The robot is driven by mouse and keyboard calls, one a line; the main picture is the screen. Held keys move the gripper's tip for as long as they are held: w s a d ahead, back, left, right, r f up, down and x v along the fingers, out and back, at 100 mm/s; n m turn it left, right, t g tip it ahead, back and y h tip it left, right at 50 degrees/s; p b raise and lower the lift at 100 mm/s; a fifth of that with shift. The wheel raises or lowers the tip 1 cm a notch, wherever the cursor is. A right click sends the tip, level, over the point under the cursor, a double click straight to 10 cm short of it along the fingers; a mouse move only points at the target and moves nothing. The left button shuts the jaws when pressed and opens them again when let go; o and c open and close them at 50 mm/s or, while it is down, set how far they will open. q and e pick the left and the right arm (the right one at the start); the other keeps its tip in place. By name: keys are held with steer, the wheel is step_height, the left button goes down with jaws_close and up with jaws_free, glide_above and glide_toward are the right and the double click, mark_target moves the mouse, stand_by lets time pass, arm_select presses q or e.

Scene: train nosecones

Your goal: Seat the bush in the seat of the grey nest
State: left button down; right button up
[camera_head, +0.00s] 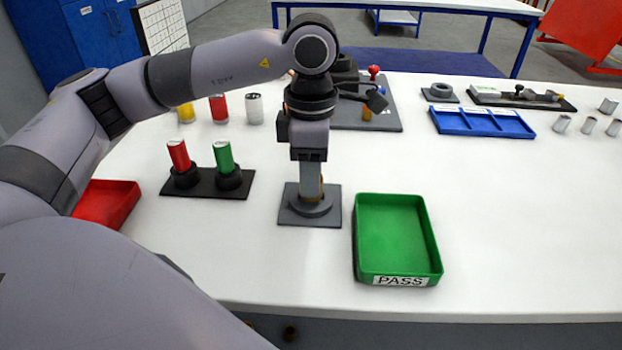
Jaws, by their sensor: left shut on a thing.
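The grey nest (290,216) is a square dark grey plate with a raised round seat, on the white table at the middle front. My left gripper (312,190) points straight down over this seat. It is shut on the bush (321,197), of which only a small brassy edge shows between the fingers and the seat ring. The fingers hide most of the bush, so I cannot tell whether it is in the seat or just above it. My right gripper is not in view.
A green PASS tray (392,235) stands close right of the nest. A black stand (207,185) with red and green cylinders is to the left, near a red tray (106,205). A blue tray (482,122) and small parts lie back right. The right front table is clear.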

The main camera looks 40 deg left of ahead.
arm_select(q)
steer(key=shift+f, duration=0.8)
steer(key=shift+f, duration=0.1)
steer(key=c, duration=0.7)
jaws_free()
steer(key=shift+c, duration=0.2)
step_height(320, 180, up, 12)
steer(key=p, duration=0.1)
